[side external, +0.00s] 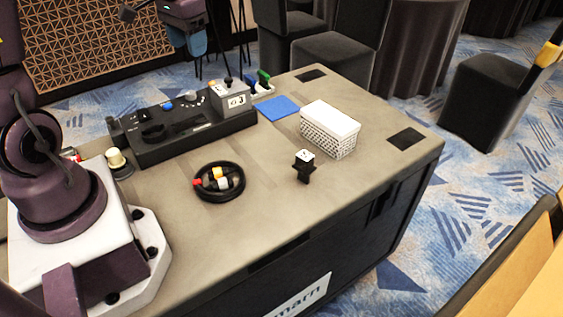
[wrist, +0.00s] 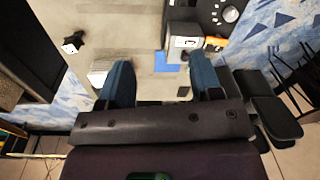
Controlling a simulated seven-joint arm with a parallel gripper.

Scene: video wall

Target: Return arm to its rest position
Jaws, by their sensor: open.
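My gripper (wrist: 158,70) shows in the wrist view as two blue fingers set wide apart. Nothing is between them. In the side view my gripper (side external: 190,42) hangs high at the top left, partly cut by the frame edge, in line with the area behind the black control panel (side external: 185,130). It touches nothing that I can see. The grey table (side external: 265,200) lies below. My arm's base and lower links stand at the table's left end; much of the arm between is out of frame.
A black round dish (side external: 203,197) holds several small coloured pieces. A white-lidded basket (side external: 330,128), a small white-topped black object (side external: 304,166), a blue square (side external: 278,108) and a grey box (side external: 231,98) are on the table. The table's front middle is clear.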

